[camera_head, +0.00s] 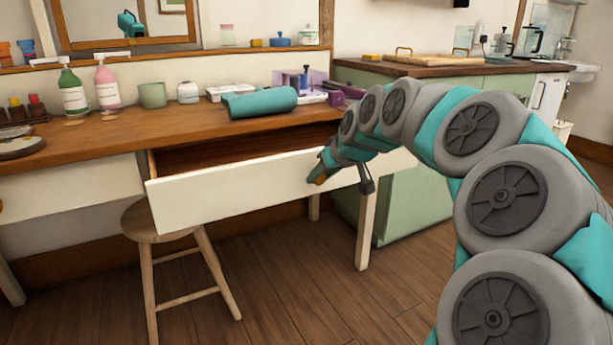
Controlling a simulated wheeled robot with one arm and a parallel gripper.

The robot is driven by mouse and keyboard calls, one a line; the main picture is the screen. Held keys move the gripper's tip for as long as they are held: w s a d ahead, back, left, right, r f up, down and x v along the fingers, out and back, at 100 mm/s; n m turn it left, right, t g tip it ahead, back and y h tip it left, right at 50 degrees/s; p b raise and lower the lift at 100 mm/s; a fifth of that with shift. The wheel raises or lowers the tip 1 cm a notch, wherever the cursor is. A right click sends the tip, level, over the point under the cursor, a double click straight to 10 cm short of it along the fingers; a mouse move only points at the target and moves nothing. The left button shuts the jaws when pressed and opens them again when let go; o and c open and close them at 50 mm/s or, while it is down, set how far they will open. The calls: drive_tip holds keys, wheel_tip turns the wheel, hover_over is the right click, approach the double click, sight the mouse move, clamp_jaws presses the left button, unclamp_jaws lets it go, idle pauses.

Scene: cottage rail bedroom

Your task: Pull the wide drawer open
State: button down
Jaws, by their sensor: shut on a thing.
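The wide drawer (240,188) has a long white front and sits under the wooden desk top (190,122). It stands out from the desk, with its dark wooden inside showing behind the front at the left. My gripper (319,178) is at the right part of the drawer front, at its outer face. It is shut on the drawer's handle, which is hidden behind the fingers.
A round wooden stool (160,222) stands under the drawer's left end. Bottles, jars and a rolled teal towel (260,103) stand on the desk. A green cabinet (418,196) stands to the right. The wooden floor (290,285) in front is clear.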

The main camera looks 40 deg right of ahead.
drive_tip(key=s+a+b, duration=0.2)
drive_tip(key=s+b, duration=0.1)
drive_tip(key=s, duration=0.5)
drive_tip(key=shift+s, duration=0.2)
drive_tip(key=shift+c, duration=2.4)
unclamp_jaws()
drive_tip(key=v, duration=0.8)
drive_tip(key=shift+w, duration=0.1)
